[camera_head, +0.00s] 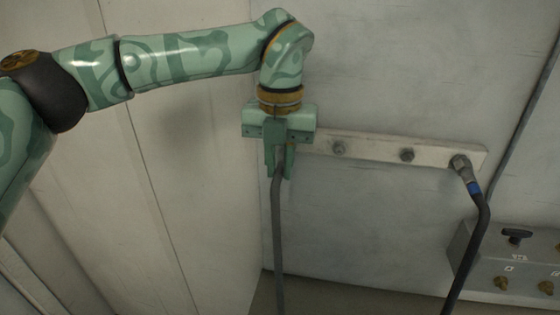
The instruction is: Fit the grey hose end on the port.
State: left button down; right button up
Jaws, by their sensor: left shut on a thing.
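My left gripper (280,165) reaches in from the left and points down, shut on the grey hose (277,230) near its upper end. The hose hangs straight down out of the picture; its end fitting is hidden by the fingers. The gripper is in front of the left end of a pale bar (373,149) on the wall. Two bare ports show on the bar, one left (339,148) and one in the middle (407,155). Whether another port is behind the gripper, or the hose end touches one, I cannot tell. My right gripper is not in view.
A black hose (475,240) with a blue band and metal fitting (460,164) is on the bar's right end and hangs down. A grey panel box (510,262) with a black handle and brass fittings is at lower right. The wall between the two hoses is clear.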

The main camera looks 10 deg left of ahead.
pick_arm(q)
jog(key=shift+s, duration=0.6)
jog(key=shift+s+b, duration=0.3)
jog(key=shift+b, duration=0.05)
jog(key=shift+s, duration=0.3)
jog(key=shift+s+r, duration=0.1)
jog(key=shift+s, duration=0.05)
jog(key=shift+s+b, duration=1.45)
jog(key=shift+s, duration=1.1)
